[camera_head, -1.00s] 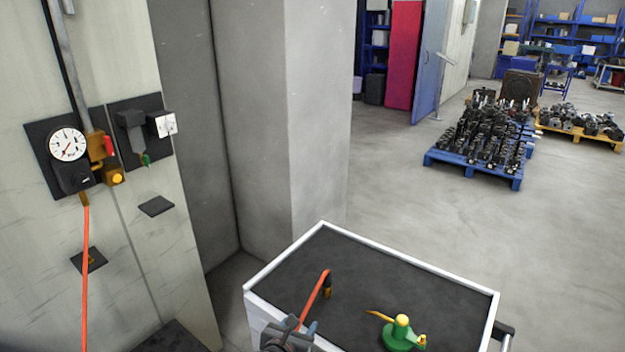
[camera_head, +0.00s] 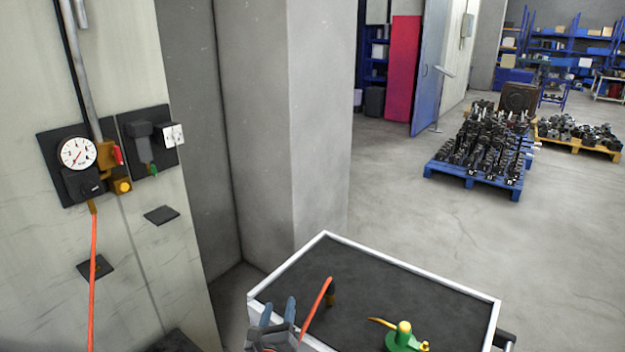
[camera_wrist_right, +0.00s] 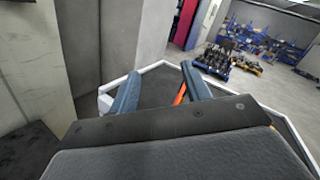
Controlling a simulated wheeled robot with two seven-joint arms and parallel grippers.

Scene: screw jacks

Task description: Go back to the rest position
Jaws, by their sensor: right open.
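My right gripper (camera_head: 281,318) is at the bottom of the head view, in front of the near left edge of a cart with a dark top and white rim (camera_head: 385,259). Its two blue-grey fingers are apart with nothing between them. In the right wrist view the open fingers (camera_wrist_right: 160,88) point toward the cart and the wall corner. My left gripper is in neither view.
A green and yellow oil can (camera_head: 404,338) stands on the cart. A gauge (camera_head: 77,152) and valves are on the left wall, with an orange hose (camera_head: 92,285) hanging below. A blue pallet of dark parts (camera_head: 480,178) is farther back. Open floor lies right of the cart.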

